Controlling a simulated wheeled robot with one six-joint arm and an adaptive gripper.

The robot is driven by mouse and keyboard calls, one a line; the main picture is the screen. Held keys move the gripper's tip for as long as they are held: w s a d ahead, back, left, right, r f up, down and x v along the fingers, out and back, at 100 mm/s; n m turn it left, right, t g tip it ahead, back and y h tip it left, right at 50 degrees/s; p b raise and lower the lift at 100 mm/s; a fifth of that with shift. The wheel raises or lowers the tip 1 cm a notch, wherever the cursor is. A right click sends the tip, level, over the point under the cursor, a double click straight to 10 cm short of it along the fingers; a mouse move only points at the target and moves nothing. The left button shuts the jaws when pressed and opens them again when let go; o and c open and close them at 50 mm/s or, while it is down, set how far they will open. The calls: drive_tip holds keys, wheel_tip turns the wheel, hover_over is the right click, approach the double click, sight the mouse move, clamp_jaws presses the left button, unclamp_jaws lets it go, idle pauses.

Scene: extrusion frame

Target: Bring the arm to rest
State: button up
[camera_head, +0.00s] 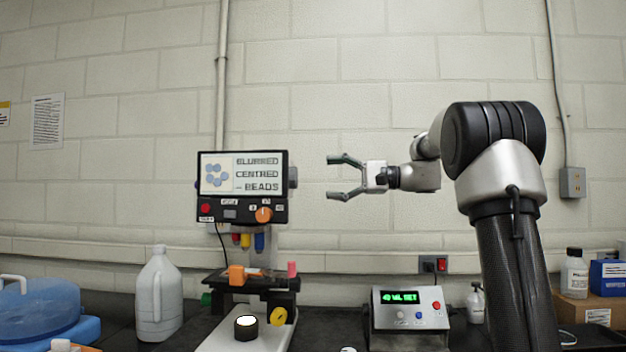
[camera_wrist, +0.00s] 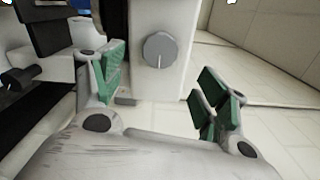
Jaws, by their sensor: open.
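My gripper (camera_head: 335,177) is open and empty. It is held up in the air in front of the block wall, pointing left toward the microscope's screen (camera_head: 243,174). A gap lies between its fingertips and the screen housing. In the wrist view the two green-padded fingers of my gripper (camera_wrist: 160,95) stand wide apart with nothing between them. A white column with a grey round knob (camera_wrist: 160,49) shows beyond them. The microscope (camera_head: 250,285) stands on the bench below and to the left of my gripper.
A control box with a green display (camera_head: 405,308) sits on the dark bench below my gripper. A white jug (camera_head: 158,295) and a blue container (camera_head: 40,305) stand at the left. A cardboard box (camera_head: 590,309) with bottles is at the right. The air above the bench centre is clear.

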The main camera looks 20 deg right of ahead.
drive_tip(key=v, duration=0.2)
drive_tip(key=shift+s+d, duration=0.1)
drive_tip(key=shift+d, duration=0.15)
